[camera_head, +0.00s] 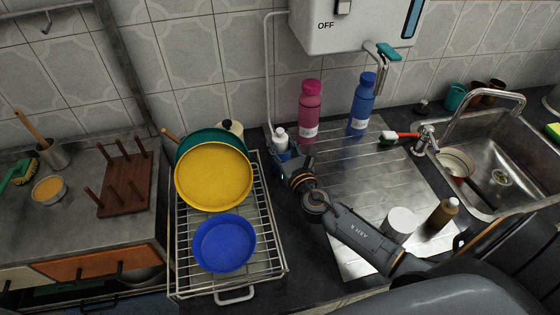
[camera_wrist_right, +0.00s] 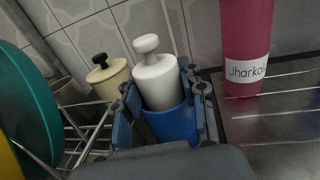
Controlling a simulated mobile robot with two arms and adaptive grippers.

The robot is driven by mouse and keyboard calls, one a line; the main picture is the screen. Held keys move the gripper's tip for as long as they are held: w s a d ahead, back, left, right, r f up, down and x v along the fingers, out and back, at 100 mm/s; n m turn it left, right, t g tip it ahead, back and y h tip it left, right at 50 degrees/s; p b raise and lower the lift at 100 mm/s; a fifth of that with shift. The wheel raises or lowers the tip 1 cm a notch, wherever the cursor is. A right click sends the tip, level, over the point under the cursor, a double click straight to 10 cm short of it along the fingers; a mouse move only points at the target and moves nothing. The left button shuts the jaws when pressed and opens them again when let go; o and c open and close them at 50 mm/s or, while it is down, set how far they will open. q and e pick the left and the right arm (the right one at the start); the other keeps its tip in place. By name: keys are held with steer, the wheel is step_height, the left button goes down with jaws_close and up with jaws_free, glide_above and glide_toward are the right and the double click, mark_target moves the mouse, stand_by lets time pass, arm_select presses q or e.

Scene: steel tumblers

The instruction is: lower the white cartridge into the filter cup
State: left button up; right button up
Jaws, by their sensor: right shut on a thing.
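The white cartridge (camera_wrist_right: 156,78) has a round knob on top and stands upright in the right wrist view. Its lower end is hidden by the front wall of the blue filter cup (camera_wrist_right: 172,123), so I cannot tell how deep it sits. In the head view the white cartridge (camera_head: 280,136) shows above the blue, left of the pink bottle. My right gripper (camera_wrist_right: 160,98) has a finger on each side of the blue cup and is shut on it. In the head view my right gripper (camera_head: 283,160) is partly hidden by its wrist. My left gripper is not in view.
A beige canister with a black knob (camera_wrist_right: 108,78) stands just left. Pink (camera_head: 310,110) and blue (camera_head: 361,105) bottles stand by the wall. A wire rack (camera_head: 267,235) with yellow, teal and blue dishes lies left. A white cylinder (camera_head: 400,222) and brown bottle (camera_head: 442,213) stand near my arm.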

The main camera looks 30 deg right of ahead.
steer(key=o, duration=1.3)
steer(key=shift+c, duration=0.2)
